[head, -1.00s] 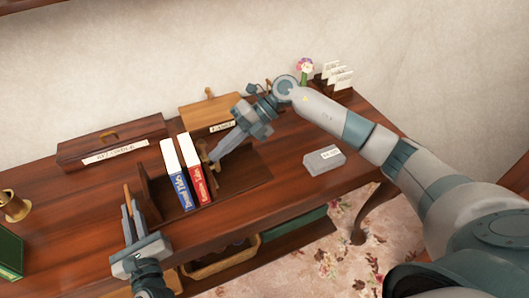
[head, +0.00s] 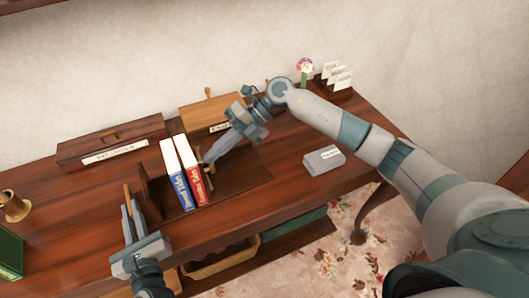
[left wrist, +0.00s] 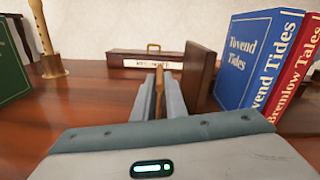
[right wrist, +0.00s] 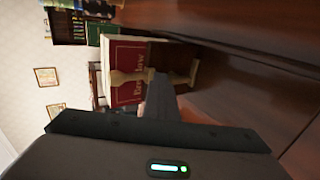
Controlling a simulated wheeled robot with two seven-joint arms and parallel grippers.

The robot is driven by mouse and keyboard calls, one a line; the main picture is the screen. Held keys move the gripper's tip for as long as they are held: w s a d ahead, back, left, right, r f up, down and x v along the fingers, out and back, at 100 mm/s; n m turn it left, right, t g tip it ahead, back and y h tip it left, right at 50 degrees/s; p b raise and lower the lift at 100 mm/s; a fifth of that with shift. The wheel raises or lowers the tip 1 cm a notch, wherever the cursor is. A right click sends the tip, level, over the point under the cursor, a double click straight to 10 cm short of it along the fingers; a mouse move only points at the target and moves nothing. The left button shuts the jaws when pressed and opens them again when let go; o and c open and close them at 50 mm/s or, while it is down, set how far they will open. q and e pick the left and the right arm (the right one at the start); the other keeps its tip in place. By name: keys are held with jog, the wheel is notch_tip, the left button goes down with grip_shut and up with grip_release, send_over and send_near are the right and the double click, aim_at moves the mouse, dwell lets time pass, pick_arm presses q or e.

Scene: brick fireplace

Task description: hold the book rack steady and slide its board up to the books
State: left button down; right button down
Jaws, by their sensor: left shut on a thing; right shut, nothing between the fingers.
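The dark wooden book rack (head: 245,176) lies on the desk, with a fixed end board (head: 148,188) at its left. A blue book (head: 176,174) and a red book (head: 191,172) stand upright in it. The sliding board (head: 204,156), a tan-edged piece mostly hidden by my right gripper, is close beside the red book. My left gripper (head: 128,208) is shut on a slim brown upright part (left wrist: 159,84) just left of the end board. My right gripper (head: 209,159) is shut and empty, its fingertips at the sliding board's right side. The right wrist view shows the red cover (right wrist: 128,72) close ahead; contact is unclear.
A long dark box (head: 112,146) and a tan wooden box (head: 207,114) stand behind the rack. A grey box (head: 324,159) lies to the right. A letter holder (head: 335,80) and flower vase (head: 303,76) are at the back right. The rack's right part is bare.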

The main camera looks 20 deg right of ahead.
aim_at(201, 158)
pick_arm(q)
jog(key=shift+d, duration=0.15)
pick_arm(e)
jog(key=shift+s+a, duration=0.1)
jog(key=shift+a, duration=1.95)
jog(key=shift+s+a, duration=0.1)
jog(key=shift+a, duration=1.3)
jog(key=shift+r, duration=0.15)
jog(key=shift+d+r, duration=1.6)
jog(key=shift+r, duration=0.25)
jog(key=shift+d+r, duration=0.1)
jog(key=shift+d, duration=0.05)
jog(key=v, duration=0.7)
jog(key=shift+d, duration=0.3)
